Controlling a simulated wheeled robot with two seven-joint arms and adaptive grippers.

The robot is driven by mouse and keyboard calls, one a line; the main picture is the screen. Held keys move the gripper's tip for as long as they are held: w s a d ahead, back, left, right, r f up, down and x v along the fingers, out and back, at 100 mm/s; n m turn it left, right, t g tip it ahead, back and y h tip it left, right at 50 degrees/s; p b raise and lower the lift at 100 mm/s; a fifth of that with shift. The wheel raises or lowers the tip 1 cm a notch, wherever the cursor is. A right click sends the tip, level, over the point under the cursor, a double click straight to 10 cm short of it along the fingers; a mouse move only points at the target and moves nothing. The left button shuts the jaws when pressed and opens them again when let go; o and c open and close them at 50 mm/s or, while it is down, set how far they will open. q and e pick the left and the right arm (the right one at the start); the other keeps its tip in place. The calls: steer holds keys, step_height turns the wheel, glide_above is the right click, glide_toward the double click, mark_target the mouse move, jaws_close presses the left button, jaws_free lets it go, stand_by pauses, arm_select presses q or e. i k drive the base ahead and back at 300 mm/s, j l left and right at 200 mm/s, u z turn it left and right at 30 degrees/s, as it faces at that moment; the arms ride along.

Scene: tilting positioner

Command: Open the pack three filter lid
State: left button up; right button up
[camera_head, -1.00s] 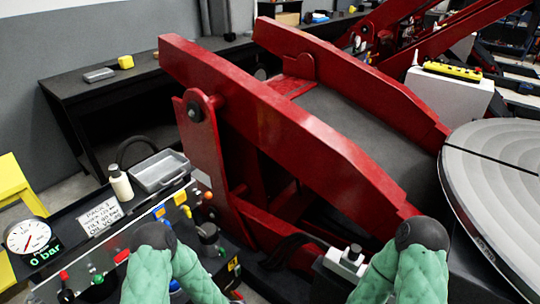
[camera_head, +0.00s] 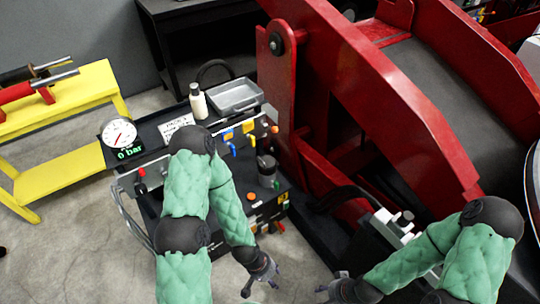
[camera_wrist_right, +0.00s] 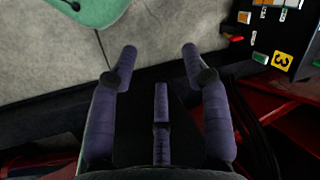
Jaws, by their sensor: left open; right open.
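A dark round canister (camera_head: 267,170), which looks like a filter housing with its lid on, stands on the right part of the hydraulic pack in the head view. I cannot tell for certain that it is the pack three filter. A yellow label with a 3 (camera_wrist_right: 282,60) shows on a dark panel in the right wrist view. My left gripper (camera_head: 260,284) is open and empty, low in front of the pack and apart from the canister. My right gripper (camera_head: 335,288) is low to its right; the right wrist view shows its fingers (camera_wrist_right: 160,52) open with nothing between them.
A gauge (camera_head: 119,133) reading 0 bar, a white bottle (camera_head: 198,101) and a grey tray (camera_head: 234,96) are on the pack. A red tilting frame (camera_head: 380,95) stands close on the right. A yellow bench (camera_head: 70,150) is at left.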

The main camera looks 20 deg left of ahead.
mark_target(268, 164)
steer(key=i+j+u, duration=0.1)
steer(key=i+j, duration=0.2)
steer(key=i+j+u, duration=0.15)
steer(key=i, duration=0.3)
